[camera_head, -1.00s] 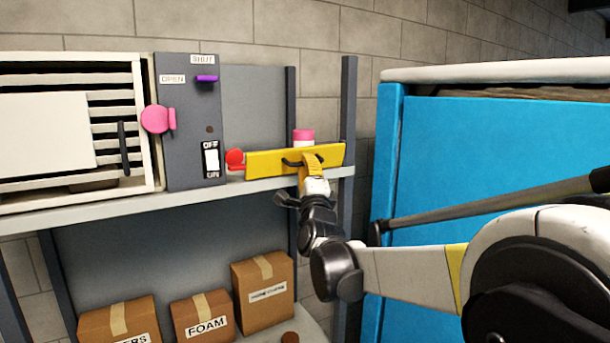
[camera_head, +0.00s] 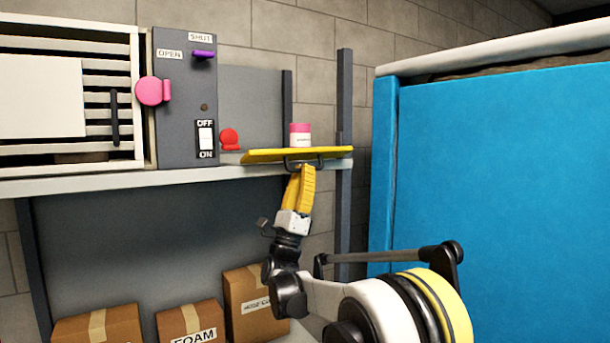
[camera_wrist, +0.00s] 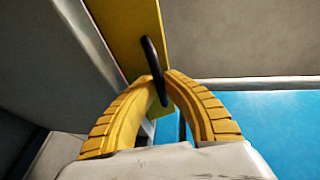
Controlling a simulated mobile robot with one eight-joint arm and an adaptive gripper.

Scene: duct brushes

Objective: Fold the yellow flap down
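The yellow flap (camera_head: 265,155) is at the right part of the shelf. It lies close to level and shows as a thin slab. Its black handle (camera_head: 290,164) is on the side towards me. My gripper (camera_head: 303,169) reaches up from below to this handle. In the wrist view, the yellow fingers of my gripper (camera_wrist: 163,75) close around the black handle (camera_wrist: 151,58), with the flap (camera_wrist: 135,30) right above them. The flap's hinge is not clearly seen.
A pink-and-white jar (camera_head: 300,137) stands behind the flap, and a red knob (camera_head: 229,138) is at its left. A grey switch panel (camera_head: 185,100) is further left. A large blue cabinet (camera_head: 490,170) fills the right side. Cardboard boxes (camera_head: 190,322) sit below.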

